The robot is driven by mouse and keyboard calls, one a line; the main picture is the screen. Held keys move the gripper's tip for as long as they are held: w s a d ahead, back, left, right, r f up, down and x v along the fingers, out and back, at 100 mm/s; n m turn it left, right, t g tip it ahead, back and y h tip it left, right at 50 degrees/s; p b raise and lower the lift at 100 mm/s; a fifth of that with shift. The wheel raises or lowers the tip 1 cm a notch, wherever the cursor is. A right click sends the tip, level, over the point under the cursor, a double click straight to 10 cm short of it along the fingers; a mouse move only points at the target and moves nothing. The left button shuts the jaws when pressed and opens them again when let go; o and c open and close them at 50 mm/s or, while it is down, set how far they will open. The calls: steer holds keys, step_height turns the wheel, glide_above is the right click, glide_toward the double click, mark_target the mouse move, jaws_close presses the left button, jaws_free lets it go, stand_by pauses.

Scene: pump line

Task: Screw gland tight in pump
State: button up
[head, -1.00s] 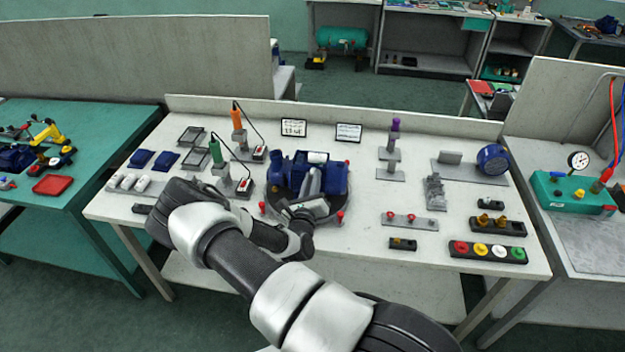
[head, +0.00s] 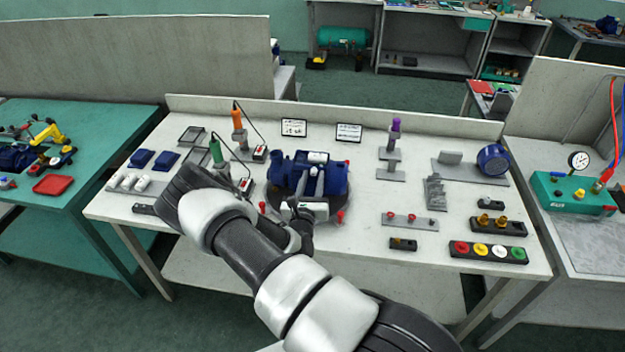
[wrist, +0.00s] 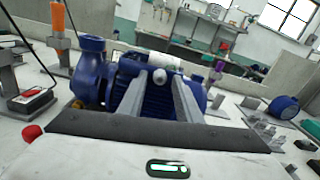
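The blue pump (head: 335,178) stands on a dark round base on the white table. It fills the middle of the wrist view (wrist: 95,92). My gripper (head: 314,172) is right in front of the pump, its two grey fingers pointing at it. In the wrist view the fingers (wrist: 160,82) stand apart, with a small pale round end (wrist: 160,76) between their tips. I see a gap on both sides of it. I cannot tell whether this round end is the gland or a part of the pump. Brass fittings (head: 483,220) stand in a black holder at the right.
Red-topped posts (head: 340,216) flank the pump's base. A green-handled tool (head: 215,152) and an orange-handled tool (head: 237,118) stand on the left. Coloured caps (head: 480,250) sit in a rack at the front right.

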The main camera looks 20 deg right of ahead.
steer(key=n, duration=0.3)
steer(key=shift+n, duration=0.3)
steer(key=shift+n, duration=0.5)
jaws_close()
steer(key=m, duration=0.3)
steer(key=shift+m, duration=0.4)
